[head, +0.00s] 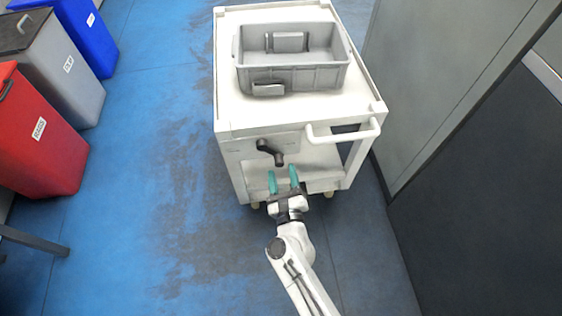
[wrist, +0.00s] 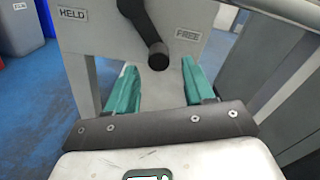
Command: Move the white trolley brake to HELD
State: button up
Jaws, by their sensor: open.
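The white trolley (head: 230,125) stands ahead of me. Its brake is a black lever (head: 270,151) on the front panel. In the wrist view the lever (wrist: 147,28) runs from the upper left down to a round knob, which hangs near the FREE label (wrist: 188,34). The HELD label (wrist: 73,14) is on the left of the panel. My gripper (head: 283,171) is open, with teal fingers pointing at the panel just below the lever. In the wrist view the fingers of my gripper (wrist: 157,85) are apart, with nothing between them, and the knob appears just beyond and above the gap.
A grey crate (head: 305,80) sits on the trolley top. A white handle (head: 343,133) sticks out at the trolley's front right. Red (head: 40,135), grey (head: 55,75) and blue (head: 85,30) bins stand at left. A dark cabinet (head: 480,190) is at right. Blue floor is clear at left.

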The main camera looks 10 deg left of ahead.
aim_at(280, 166)
jog(key=shift+b+x, duration=0.5)
jog(key=shift+x, duration=1.85)
grip_shut()
